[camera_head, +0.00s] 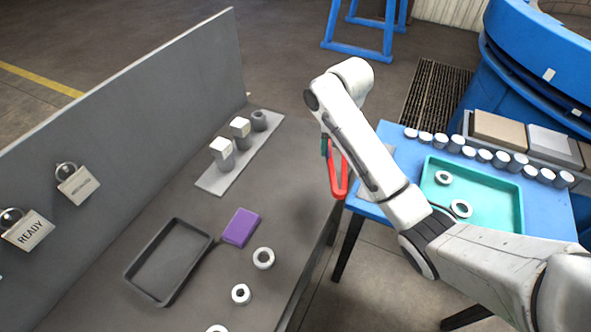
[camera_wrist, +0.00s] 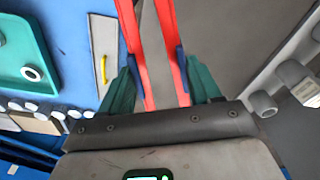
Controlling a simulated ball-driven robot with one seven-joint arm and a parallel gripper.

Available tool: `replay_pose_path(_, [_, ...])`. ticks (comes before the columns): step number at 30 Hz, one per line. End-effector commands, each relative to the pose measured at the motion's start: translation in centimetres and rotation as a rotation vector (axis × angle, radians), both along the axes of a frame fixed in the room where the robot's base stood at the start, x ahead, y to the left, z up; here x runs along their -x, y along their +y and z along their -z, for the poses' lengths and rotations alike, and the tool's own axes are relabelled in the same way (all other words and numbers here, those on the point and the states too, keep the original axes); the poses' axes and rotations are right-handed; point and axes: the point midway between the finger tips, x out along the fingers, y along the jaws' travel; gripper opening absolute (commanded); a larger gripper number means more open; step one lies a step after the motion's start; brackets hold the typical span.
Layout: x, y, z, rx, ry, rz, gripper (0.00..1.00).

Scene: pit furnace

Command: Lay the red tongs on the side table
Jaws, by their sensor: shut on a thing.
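The red tongs (camera_head: 337,178) hang in my gripper (camera_head: 326,147), over the gap between the grey bench and the blue side table. In the wrist view the two red arms of the tongs (camera_wrist: 130,38) run up out of frame between the teal fingers of my gripper (camera_wrist: 160,82). The fingers are shut on the tongs; their far end is cut off there. The blue side table (camera_head: 365,208) stands right of the tongs, partly hidden by my arm. It also shows in the wrist view (camera_wrist: 68,25).
A teal tray (camera_head: 490,178) with white rings lies on the blue table, with several pale cylinders behind it. The grey bench (camera_head: 300,150) holds a black tray (camera_head: 135,270), a purple block (camera_head: 241,227) and loose rings.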

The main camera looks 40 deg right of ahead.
Motion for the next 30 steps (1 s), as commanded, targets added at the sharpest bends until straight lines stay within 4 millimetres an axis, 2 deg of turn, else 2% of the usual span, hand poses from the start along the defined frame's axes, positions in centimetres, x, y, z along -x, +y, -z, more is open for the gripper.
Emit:
replay_pose_path(1, [-1.0, 0.3, 1.1, 0.004, -0.001, -0.003, 0.55])
replay_pose_path(10, [-5.5, 1.7, 3.3, 0.002, -0.002, -0.001, 0.55])
replay_pose_path(21, [-8.8, 2.6, 6.9, 0.002, 0.001, 0.001, 0.55])
replay_pose_path(26, [-9.5, 2.8, 7.8, 0.001, 0.001, 0.000, 0.55])
replay_pose_path(30, [-9.8, 2.8, 9.5, 0.000, 0.002, 0.003, 0.55])
